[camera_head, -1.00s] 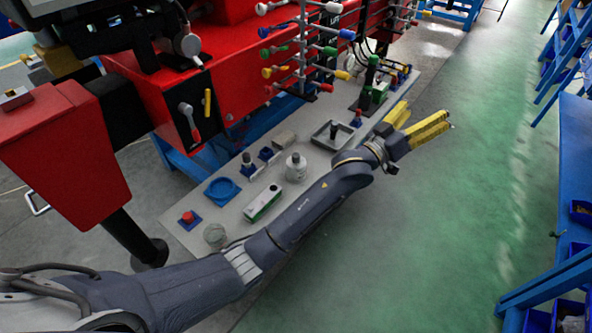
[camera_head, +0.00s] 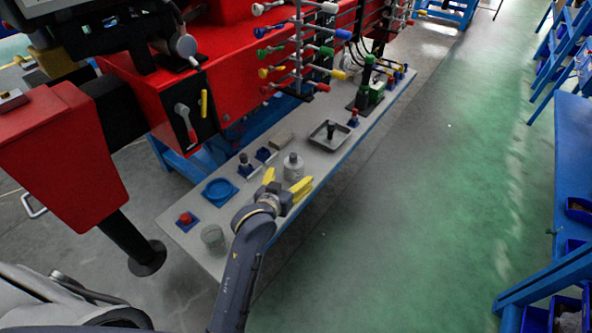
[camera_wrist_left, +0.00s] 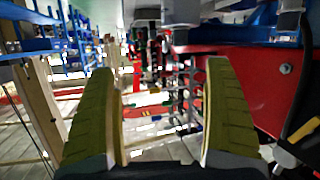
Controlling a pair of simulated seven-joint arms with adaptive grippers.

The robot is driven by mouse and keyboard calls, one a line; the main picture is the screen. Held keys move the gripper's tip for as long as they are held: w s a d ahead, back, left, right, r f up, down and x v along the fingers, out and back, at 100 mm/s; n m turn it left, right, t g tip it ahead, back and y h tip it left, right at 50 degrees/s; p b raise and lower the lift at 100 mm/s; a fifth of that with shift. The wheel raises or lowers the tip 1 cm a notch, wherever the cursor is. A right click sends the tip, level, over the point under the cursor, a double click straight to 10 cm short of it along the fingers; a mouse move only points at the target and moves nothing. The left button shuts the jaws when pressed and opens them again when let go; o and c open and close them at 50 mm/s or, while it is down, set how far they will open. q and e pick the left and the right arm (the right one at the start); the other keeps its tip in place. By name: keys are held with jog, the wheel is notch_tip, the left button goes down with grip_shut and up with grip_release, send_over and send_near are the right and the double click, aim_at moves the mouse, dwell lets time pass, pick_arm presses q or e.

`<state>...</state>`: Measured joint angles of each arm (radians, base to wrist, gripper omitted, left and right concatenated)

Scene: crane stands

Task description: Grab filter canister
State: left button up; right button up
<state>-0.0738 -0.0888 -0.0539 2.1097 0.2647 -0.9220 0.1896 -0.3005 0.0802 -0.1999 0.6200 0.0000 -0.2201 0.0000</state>
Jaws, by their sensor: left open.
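A grey-white canister with a dark cap (camera_head: 293,167), which looks like the filter canister, stands upright on the long grey bench (camera_head: 352,143). My left gripper (camera_head: 286,182) is open, its two yellow fingers spread and pointing toward the canister from its near side. The fingertips are close to the canister; I cannot tell whether they touch it. In the left wrist view the two yellow finger pads (camera_wrist_left: 160,80) stand apart with nothing gripped between them, and I cannot make out the canister there. My right gripper is not in view.
On the bench are a clear glass jar (camera_head: 213,238), a red button on a blue base (camera_head: 186,219), a blue round dish (camera_head: 219,191) and a dark tray (camera_head: 330,134). A rack of coloured handles (camera_head: 300,50) rises behind. The green floor (camera_head: 430,200) is clear.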

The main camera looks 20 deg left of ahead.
aim_at(293, 165)
pick_arm(q)
jog(key=s+a+f, duration=0.2)
jog(key=a+f, duration=0.1)
jog(key=shift+g+y, duration=0.4)
jog(key=x, duration=1.6)
jog(key=shift+w+a, duration=0.1)
jog(key=shift+w, duration=0.35)
jog(key=shift+c, duration=0.6)
jog(key=c, duration=1.5)
jog(key=shift+r, duration=0.15)
jog(key=shift+c, duration=0.3)
